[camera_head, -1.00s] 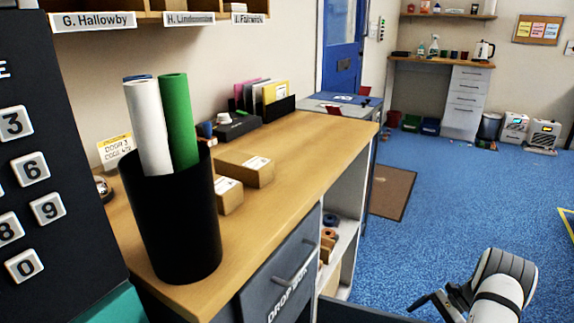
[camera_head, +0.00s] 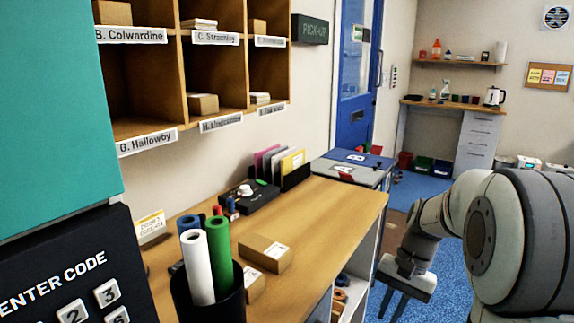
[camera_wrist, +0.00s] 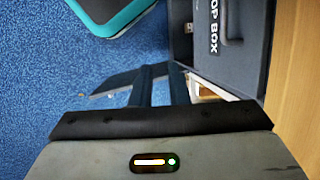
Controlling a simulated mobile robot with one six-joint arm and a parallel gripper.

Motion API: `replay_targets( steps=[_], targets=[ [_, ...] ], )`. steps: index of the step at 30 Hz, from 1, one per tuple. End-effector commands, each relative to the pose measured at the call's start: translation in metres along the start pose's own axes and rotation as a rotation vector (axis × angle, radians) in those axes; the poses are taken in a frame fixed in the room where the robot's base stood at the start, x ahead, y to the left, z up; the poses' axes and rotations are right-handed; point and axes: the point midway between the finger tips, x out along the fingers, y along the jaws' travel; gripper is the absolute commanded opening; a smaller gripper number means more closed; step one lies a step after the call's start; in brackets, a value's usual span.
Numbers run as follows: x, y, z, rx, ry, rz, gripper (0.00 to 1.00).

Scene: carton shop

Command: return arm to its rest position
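My gripper (camera_head: 393,303) hangs low at the lower right of the head view, pointing down past the right end of the wooden counter (camera_head: 340,210). Two dark fingers show apart, with nothing between them. My arm bulks large at the right edge. In the wrist view my gripper (camera_wrist: 158,85) points over the blue carpet, close to a dark grey drop box front (camera_wrist: 222,60) with white lettering. Its fingers are partly lost against dark shapes there.
On the counter are a black bin (camera_head: 215,300) with white and green rolls, a cardboard box (camera_head: 265,253) and a file rack (camera_head: 297,175). Pigeonholes (camera_head: 190,75) hang above. A keypad cabinet (camera_head: 80,275) stands at left. Blue floor (camera_head: 450,285) lies right of the counter.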

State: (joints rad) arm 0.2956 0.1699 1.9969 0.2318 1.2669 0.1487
Motion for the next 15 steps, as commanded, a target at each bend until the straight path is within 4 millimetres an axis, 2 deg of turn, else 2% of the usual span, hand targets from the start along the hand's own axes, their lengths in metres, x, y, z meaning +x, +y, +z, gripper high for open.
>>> replay_targets(
  steps=[1,6,12,15],
  targets=[
    [-0.02,-0.006,0.025,-0.051,0.047,0.02,0.15],
    [-0.047,-0.011,0.082,-0.213,0.194,0.08,0.15],
    [-0.068,-0.009,0.14,-0.404,0.358,0.137,0.15],
    [-0.073,-0.007,0.159,-0.481,0.422,0.156,0.15]
  ],
)
